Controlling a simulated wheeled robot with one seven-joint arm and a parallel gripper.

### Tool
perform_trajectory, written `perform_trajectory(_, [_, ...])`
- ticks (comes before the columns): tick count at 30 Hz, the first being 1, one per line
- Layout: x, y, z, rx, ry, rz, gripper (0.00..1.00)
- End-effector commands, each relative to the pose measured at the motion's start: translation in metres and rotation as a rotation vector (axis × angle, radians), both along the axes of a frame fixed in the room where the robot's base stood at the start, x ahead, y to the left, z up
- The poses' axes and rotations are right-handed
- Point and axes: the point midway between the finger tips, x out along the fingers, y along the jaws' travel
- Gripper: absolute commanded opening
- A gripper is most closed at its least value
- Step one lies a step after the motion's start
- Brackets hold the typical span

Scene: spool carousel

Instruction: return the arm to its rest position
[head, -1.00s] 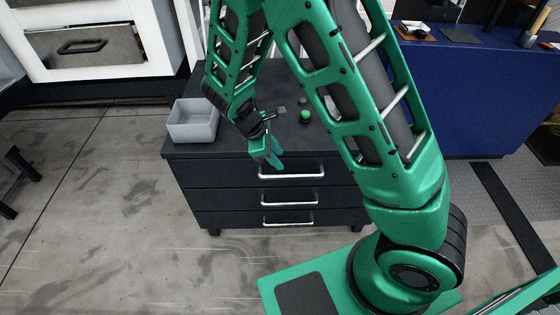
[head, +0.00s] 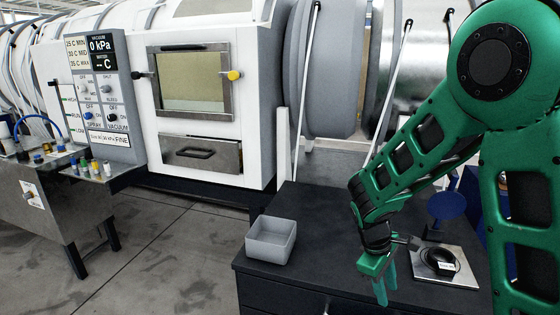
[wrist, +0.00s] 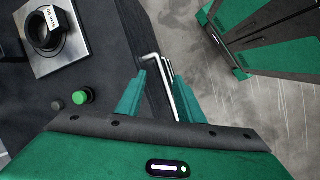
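My gripper (head: 383,288) hangs at the front edge of the dark cabinet top in the head view, fingers pointing down. In the wrist view its two green fingers (wrist: 165,78) are apart with nothing held between them. A drawer handle (wrist: 168,85) shows beyond the gap, and I cannot tell its distance from the fingers. My green arm (head: 425,150) is bent, with its elbow high at the right.
A grey open bin (head: 271,240) stands left of the gripper on the cabinet top (head: 325,215). A black ring (head: 440,262) lies on a metal plate to the right, near a blue disc (head: 446,205). The wrist view shows a green button (wrist: 83,96).

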Motion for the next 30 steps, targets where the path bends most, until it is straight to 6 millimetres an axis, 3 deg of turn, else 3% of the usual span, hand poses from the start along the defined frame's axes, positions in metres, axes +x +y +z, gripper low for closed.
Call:
perform_trajectory(1, [-0.009, -0.016, 0.015, 0.022, -0.018, -0.081, 0.34])
perform_trajectory(6, [-0.046, -0.057, 0.053, 0.08, -0.065, -0.343, 0.34])
perform_trajectory(15, [-0.127, -0.108, 0.104, 0.168, -0.142, -0.785, 0.34])
perform_trajectory(24, [-0.209, -0.127, 0.133, 0.232, -0.212, -1.172, 0.34])
perform_trajectory(30, [-0.235, -0.127, 0.139, 0.249, -0.234, -1.297, 0.34])
